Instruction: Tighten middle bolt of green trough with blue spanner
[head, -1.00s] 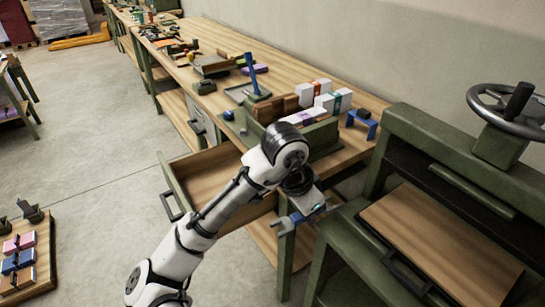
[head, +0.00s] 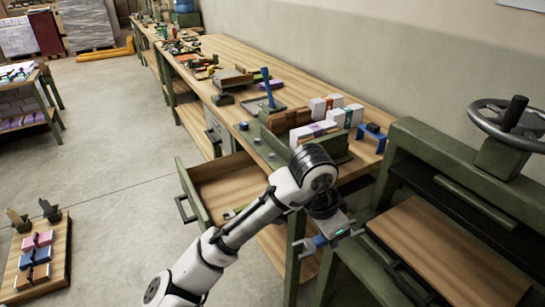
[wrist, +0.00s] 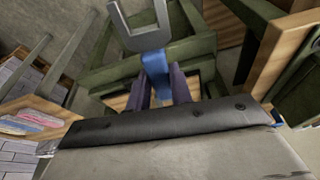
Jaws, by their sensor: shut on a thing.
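My gripper (head: 326,236) is shut on the blue spanner (head: 318,241), in front of the bench's near end and below its top. In the wrist view, the spanner's blue shank (wrist: 155,63) rises from between the fingers (wrist: 162,88), and its grey open jaw (wrist: 140,28) points up and away. The green trough (head: 335,146) stands on the near end of the bench, partly hidden by my arm, with white and brown blocks in or against it. Small round bluish knobs (head: 257,140), possibly its bolts, show along its left side. The spanner is clear of them.
An open wooden drawer (head: 226,180) juts out below the bench top (head: 300,87). A green press (head: 440,185) with a handwheel (head: 512,118) stands close at the right. A blue bracket (head: 371,138) sits beside the trough. Open floor (head: 125,200) lies to the left.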

